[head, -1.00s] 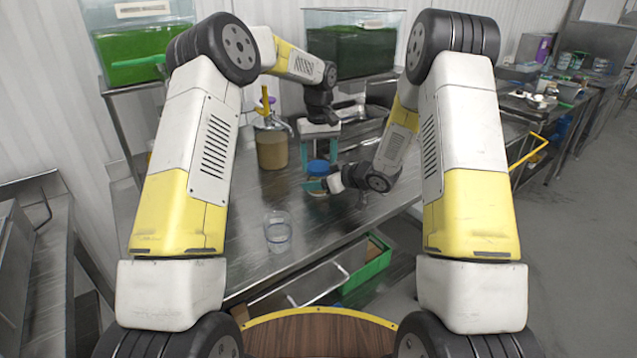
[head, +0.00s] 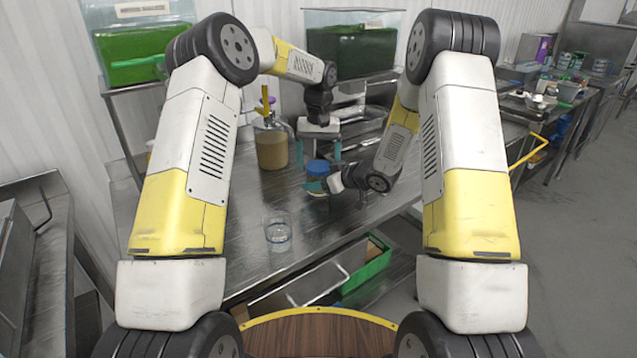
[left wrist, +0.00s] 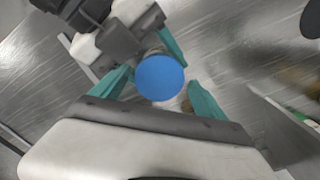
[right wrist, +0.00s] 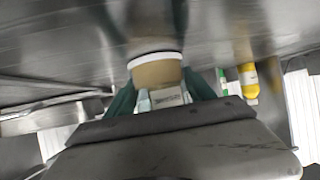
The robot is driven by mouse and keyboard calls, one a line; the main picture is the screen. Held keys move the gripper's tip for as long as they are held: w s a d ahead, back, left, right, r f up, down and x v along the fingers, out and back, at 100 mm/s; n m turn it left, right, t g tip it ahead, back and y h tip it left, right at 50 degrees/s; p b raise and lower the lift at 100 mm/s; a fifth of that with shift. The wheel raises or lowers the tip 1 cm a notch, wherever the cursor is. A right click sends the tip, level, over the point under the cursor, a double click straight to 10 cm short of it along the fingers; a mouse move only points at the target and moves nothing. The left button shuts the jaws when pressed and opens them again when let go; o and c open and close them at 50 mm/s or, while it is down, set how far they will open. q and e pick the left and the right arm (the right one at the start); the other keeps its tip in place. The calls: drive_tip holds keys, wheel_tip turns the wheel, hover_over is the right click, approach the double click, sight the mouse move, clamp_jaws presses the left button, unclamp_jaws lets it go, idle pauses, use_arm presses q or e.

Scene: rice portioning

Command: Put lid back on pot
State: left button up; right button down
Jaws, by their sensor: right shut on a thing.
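The blue lid (head: 318,167) appears to sit on top of the small pot; it shows from above as a round disc in the left wrist view (left wrist: 160,77). The tan pot (right wrist: 157,75) has a white rim and a label in the right wrist view. My right gripper (head: 320,186) is shut on the pot from the side, its teal fingers on either side of it. My left gripper (head: 321,150) points down just above the lid. Its teal fingers stand apart on either side of the lid, with gaps visible in the left wrist view (left wrist: 162,85).
A clear glass beaker (head: 278,232) stands nearer on the metal table (head: 240,235). A large jar (head: 271,147) with tan contents stands behind left of the pot. A green crate (head: 368,268) is below the table.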

use_arm(q)
drive_tip(key=shift+r, duration=2.25)
drive_tip(key=shift+c, duration=0.3)
wheel_tip(320, 180, up, 4)
drive_tip(key=n, duration=0.3)
drive_tip(key=shift+f, duration=0.25)
drive_tip(key=shift+f, duration=4.05)
